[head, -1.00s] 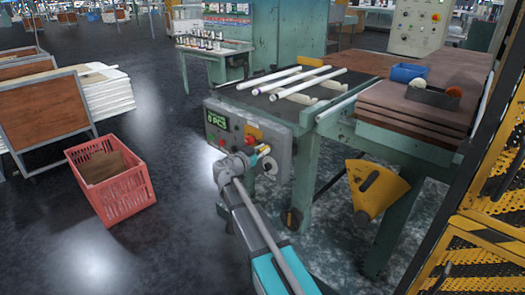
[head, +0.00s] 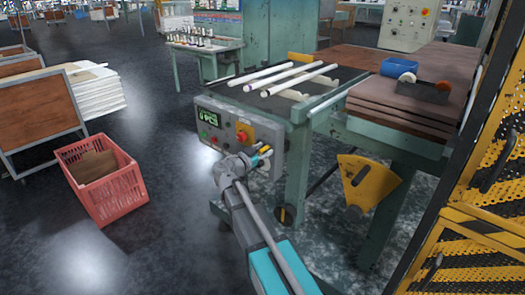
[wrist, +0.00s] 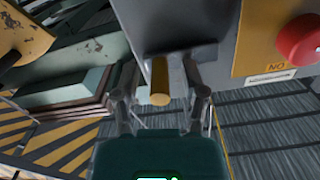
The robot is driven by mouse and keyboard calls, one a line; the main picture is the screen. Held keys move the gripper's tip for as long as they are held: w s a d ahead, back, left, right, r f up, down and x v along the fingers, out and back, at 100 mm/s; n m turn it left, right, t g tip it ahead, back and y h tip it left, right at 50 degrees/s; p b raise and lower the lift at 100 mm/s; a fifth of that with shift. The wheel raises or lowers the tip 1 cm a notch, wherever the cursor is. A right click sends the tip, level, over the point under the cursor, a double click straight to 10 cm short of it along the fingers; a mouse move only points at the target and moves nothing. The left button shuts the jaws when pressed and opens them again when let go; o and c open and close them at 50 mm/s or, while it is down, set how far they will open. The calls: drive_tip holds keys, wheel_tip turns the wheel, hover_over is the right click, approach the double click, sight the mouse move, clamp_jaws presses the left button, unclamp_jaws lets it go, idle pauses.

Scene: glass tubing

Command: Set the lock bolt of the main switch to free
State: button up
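The control box (head: 225,140) has a lit green display and a red and yellow main switch (head: 243,134). In the wrist view, the red switch knob (wrist: 300,40) on its yellow plate is at the upper right. A brass-coloured round pin, which looks like the lock bolt (wrist: 160,85), sticks out of a grey block beside it. My gripper (wrist: 160,75) is open, with one finger on each side of the bolt and visible gaps to both. In the head view my gripper (head: 258,158) is at the box's lower right; the bolt cannot be made out clearly there.
A green bench with white glass tubes (head: 290,77) stands behind the box. Brown boards (head: 400,105) with a blue bin (head: 399,67) are to the right. A red crate (head: 105,185) stands on the left floor. A yellow-black guard (head: 480,190) borders the right.

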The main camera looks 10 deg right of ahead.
drive_tip(key=shift+a, duration=0.15)
drive_tip(key=v, duration=1.2)
idle(0.3)
drive_tip(key=s+d+f+n+g+y, duration=0.4)
drive_tip(key=s+d+f, duration=0.15)
drive_tip(key=f, duration=0.25)
drive_tip(key=s+d+f+n+g+y, duration=0.3)
drive_tip(key=s+d+f+g+y, duration=0.15)
drive_tip(key=s+f, duration=0.25)
drive_tip(key=s+a+f+n+g+y, duration=0.2)
drive_tip(key=s+a+f+n+y, duration=0.15)
drive_tip(key=s+n+y, duration=0.3)
wheel_tip(320, 180, up, 28)
drive_tip(key=p, duration=2.8)
drive_tip(key=shift+d, duration=0.4)
drive_tip(key=shift+s+r+m, duration=0.1)
drive_tip(key=shift+m, duration=0.15)
